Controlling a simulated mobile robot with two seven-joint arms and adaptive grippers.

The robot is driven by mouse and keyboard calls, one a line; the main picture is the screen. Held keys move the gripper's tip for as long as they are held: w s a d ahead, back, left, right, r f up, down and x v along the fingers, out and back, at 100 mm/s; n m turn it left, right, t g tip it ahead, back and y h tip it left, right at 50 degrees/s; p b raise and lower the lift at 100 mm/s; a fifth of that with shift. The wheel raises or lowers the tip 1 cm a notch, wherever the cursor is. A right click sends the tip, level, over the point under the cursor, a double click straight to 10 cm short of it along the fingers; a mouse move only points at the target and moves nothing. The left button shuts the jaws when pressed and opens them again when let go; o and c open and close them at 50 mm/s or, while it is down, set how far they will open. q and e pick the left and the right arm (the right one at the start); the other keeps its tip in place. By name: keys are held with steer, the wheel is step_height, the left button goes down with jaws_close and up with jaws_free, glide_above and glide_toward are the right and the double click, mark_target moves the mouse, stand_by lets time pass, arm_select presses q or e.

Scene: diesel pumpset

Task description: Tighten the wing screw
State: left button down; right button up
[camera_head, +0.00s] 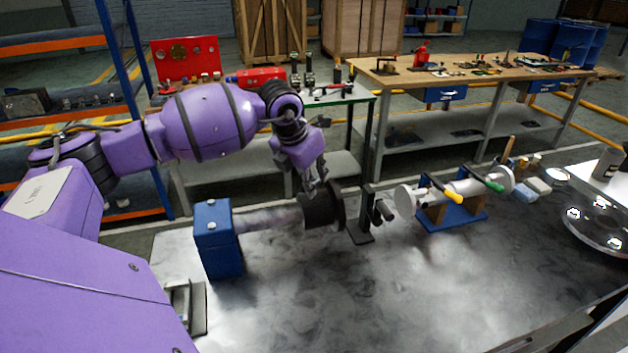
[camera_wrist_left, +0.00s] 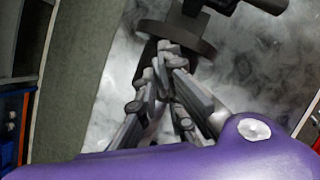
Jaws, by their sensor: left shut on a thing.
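My left gripper (camera_head: 316,184) reaches down to a dark round collar (camera_head: 322,210) on a grey horizontal shaft. Its fingers are closed together at the top of the collar. The left wrist view shows the closed fingertips (camera_wrist_left: 168,50) against the dark disc (camera_wrist_left: 186,36). The wing screw is hidden between the fingers, so its angle and seating cannot be told. The shaft (camera_head: 268,219) runs from a blue block (camera_head: 219,238) on the left to the collar. My right gripper is not in view.
A black stand (camera_head: 360,222) is close to the right of the collar. A blue cradle (camera_head: 452,216) holds a silver cylinder with yellow and green handles. A shiny round flange (camera_head: 598,222) lies at the right. The front middle of the metal tabletop (camera_head: 370,295) is clear.

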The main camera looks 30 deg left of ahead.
arm_select(q)
steer(key=shift+a+f+m+h+b, duration=0.1)
steer(key=shift+f+m+h+b, duration=0.15)
steer(key=shift+m, duration=0.55)
steer(key=shift+r+m+h+b, duration=0.1)
steer(key=shift+m+h+b, duration=0.3)
steer(key=shift+m, duration=0.5)
steer(key=shift+w+r+m+g+h+b, duration=0.1)
steer(key=shift+m+g+h+b, duration=0.5)
steer(key=shift+m, duration=1)
steer(key=shift+r, duration=0.1)
steer(key=c, duration=1.9)
jaws_free()
steer(key=shift+o, duration=0.2)
steer(key=shift+a, duration=0.1)
